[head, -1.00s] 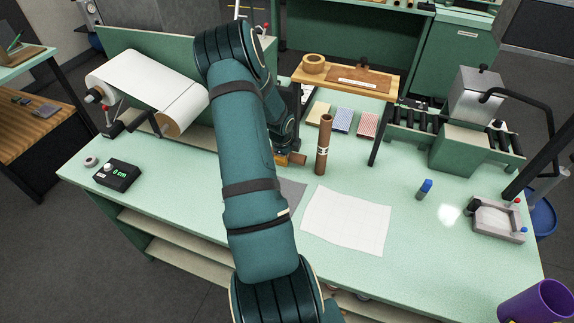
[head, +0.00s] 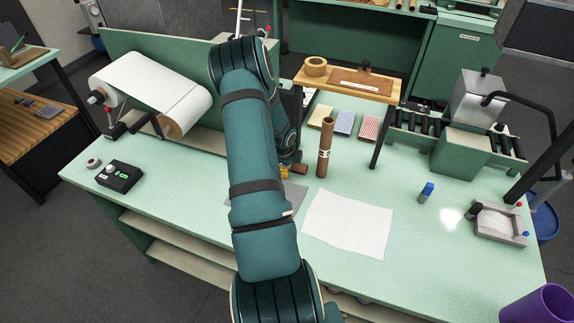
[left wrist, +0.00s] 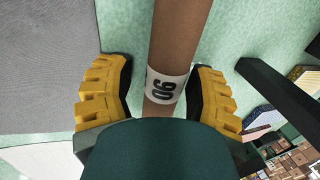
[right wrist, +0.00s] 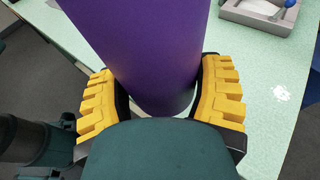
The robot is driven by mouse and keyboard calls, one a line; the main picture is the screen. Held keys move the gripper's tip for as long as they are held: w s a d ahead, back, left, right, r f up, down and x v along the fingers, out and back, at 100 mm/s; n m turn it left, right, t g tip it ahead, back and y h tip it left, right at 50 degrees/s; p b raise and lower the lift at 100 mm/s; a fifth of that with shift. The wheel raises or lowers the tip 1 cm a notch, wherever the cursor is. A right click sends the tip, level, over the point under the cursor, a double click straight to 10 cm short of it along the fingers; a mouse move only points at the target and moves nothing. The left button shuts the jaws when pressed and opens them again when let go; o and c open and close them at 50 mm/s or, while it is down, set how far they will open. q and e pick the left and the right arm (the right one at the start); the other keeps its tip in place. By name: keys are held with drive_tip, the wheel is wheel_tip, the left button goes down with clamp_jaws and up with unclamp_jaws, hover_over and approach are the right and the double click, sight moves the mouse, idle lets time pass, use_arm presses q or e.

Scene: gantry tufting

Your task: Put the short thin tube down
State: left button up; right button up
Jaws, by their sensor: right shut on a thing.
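The short thin brown tube (head: 301,169) lies on its side on the green table, partly hidden behind my left arm in the head view. In the left wrist view the brown tube (left wrist: 180,40), with a white numbered label, runs between the fingers of my left gripper (left wrist: 160,95). Those fingers are apart, with a narrow gap beside the tube. Another brown tube (head: 325,155) stands upright just to the right. My right gripper (right wrist: 160,100) is shut on a purple cup-like thing (right wrist: 150,40), which also shows at the lower right of the head view (head: 538,305).
A wooden stand (head: 345,82) with tape on it is behind the tubes, with cards (head: 343,122) under it. White paper (head: 347,222) lies in front. A blue bottle (head: 427,191) and a grey tray (head: 499,222) are to the right, a paper roller (head: 150,85) to the left.

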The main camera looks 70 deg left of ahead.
use_arm(q)
drive_tip(key=v, duration=1.1)
drive_tip(key=shift+o, duration=1.2)
drive_tip(key=shift+s+r, duration=0.15)
drive_tip(key=shift+r, duration=0.4)
drive_tip(key=f, duration=0.2)
drive_tip(key=w+a+f+g+h, duration=0.1)
drive_tip(key=f, duration=0.2)
drive_tip(key=w+a+f+h, duration=0.1)
drive_tip(key=f, duration=0.1)
drive_tip(key=shift+w+a+f+g, duration=0.1)
drive_tip(key=shift+a+f+g, duration=0.1)
drive_tip(key=shift+f+g, duration=0.2)
wheel_tip(320, 180, down, 4)
drive_tip(key=shift+w+a+f, duration=0.1)
drive_tip(key=shift+a+f, duration=0.05)
